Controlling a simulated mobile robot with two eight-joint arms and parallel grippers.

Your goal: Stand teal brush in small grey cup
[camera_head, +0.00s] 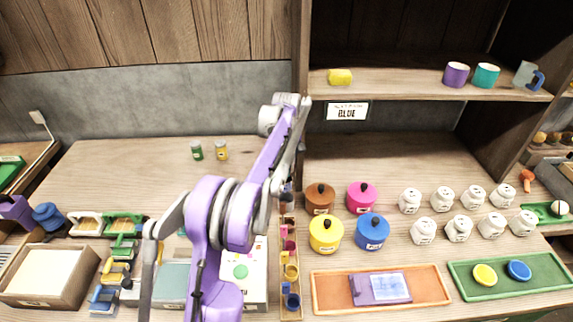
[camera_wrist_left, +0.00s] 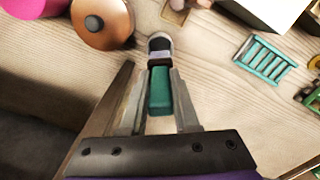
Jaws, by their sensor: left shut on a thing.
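My left gripper (camera_wrist_left: 159,80) is shut on the teal brush (camera_wrist_left: 159,95), whose teal handle lies between the two fingers in the left wrist view. Just beyond the handle is a rounded grey piece (camera_wrist_left: 160,45) with a dark middle. I cannot tell whether it is the brush's head or the small grey cup. In the head view my purple left arm hides most of the gripper, which is near the brown pot. No small grey cup can be made out for certain there. My right gripper is not in view.
The brown pot (camera_head: 320,198) and pink pot (camera_head: 361,197) stand close by. A narrow tray (camera_head: 291,314) with small coloured cups runs below the gripper. A teal slatted rack (camera_wrist_left: 265,60) lies to the side. Several white jars stand at right; the back left counter is mostly clear.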

